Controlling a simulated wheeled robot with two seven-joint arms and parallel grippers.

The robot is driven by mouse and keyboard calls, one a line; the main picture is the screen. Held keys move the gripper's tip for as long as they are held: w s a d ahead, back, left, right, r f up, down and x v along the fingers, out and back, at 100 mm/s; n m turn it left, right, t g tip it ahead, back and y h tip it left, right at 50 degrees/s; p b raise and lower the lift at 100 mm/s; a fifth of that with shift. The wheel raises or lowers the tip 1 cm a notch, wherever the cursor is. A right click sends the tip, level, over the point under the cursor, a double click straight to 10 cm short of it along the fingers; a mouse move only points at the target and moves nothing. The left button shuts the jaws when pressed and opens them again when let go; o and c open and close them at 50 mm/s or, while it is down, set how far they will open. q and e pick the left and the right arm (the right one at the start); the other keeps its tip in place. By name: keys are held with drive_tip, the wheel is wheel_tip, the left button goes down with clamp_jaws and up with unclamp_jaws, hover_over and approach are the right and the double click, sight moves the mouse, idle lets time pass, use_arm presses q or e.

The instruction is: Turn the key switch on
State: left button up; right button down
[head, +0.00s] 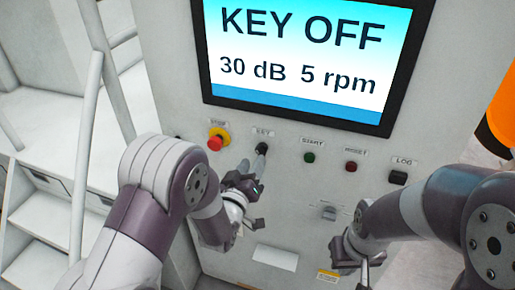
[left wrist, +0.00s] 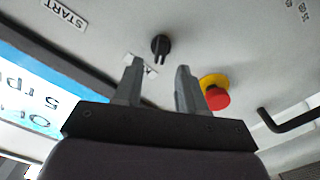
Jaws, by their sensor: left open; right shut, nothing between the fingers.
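The key switch (head: 262,149) is a small black knob on the grey panel under the KEY label, and the screen (head: 307,55) reads KEY OFF. In the left wrist view the key switch (left wrist: 160,46) lies just beyond the two fingertips, roughly centred between them. My left gripper (head: 245,172) is just below the key switch in the head view; its fingers (left wrist: 160,68) are open with nothing between them. No contact with the key shows. My right gripper (head: 364,272) is shut and empty, low in front of the panel at the right.
A red stop button on a yellow base (head: 215,141) is left of the key. A green START button (head: 309,157), a red RESET button (head: 351,166) and a black LOG switch (head: 398,177) are to its right. White stairs with a railing stand at left.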

sight(258, 152)
use_arm(q)
drive_tip(key=p+x, duration=0.1)
drive_tip(key=x, duration=0.4)
clamp_jaws()
drive_tip(key=shift+s+d+m+b, duration=0.1)
drive_tip(key=shift+d+m+b, duration=0.05)
drive_tip(key=shift+m+b, duration=2.7)
drive_tip(key=shift+d+m+b, duration=0.2)
drive_tip(key=shift+m+b, duration=2.3)
drive_tip(key=shift+m, duration=0.55)
